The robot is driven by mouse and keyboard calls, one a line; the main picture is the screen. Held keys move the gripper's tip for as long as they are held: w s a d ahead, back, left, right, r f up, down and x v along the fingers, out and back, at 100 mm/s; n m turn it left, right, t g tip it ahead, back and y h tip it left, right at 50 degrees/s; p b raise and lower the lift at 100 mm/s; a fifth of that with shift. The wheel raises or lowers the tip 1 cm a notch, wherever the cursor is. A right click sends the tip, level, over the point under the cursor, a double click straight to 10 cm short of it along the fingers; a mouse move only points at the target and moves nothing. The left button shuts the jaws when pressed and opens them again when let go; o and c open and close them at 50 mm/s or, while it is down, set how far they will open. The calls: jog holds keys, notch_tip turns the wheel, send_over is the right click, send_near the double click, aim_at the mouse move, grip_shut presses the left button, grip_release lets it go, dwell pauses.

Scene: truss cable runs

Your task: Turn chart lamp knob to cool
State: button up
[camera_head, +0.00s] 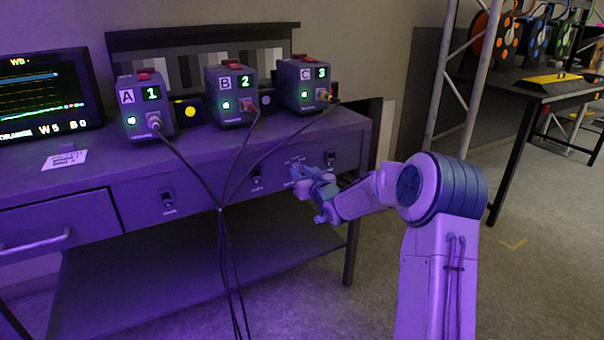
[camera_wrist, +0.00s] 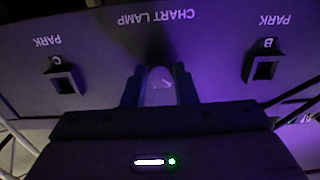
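The chart lamp knob (camera_wrist: 160,80) is a small pale knob on the desk's front panel, below the upside-down "CHART LAMP" lettering in the wrist view. My gripper (camera_wrist: 159,86) has one finger on each side of it. The knob nearly fills the gap; I cannot tell whether the fingers touch it. No cool or warm mark is readable, and the knob's setting cannot be made out. In the head view my gripper (camera_head: 303,180) is at the panel's right part and hides the knob. A grey-step chart (camera_head: 205,66) stands at the back of the desk, in purple light.
Park holder C (camera_wrist: 63,79) and park holder B (camera_wrist: 264,66) flank the knob. Camera boxes A (camera_head: 146,120), B (camera_head: 230,108) and C (camera_head: 302,98) stand on the desk (camera_head: 80,180). Their dark cables hang in front, left of my gripper. A monitor (camera_head: 45,95) stands at left.

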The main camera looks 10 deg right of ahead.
jog(key=shift+m+p, duration=0.3)
jog(key=m+p, duration=0.2)
jog(key=m, duration=0.1)
jog(key=shift+r+m+p, duration=0.1)
jog(key=shift+m+p, duration=0.2)
jog(key=shift+m, duration=0.1)
jog(key=m+p, duration=0.3)
jog(key=m, duration=0.2)
jog(key=shift+m, duration=0.3)
jog(key=m+p, duration=0.2)
jog(key=m, duration=0.3)
jog(key=shift+m+p, duration=0.5)
jog(key=shift+m, duration=1.9)
jog(key=o, duration=1)
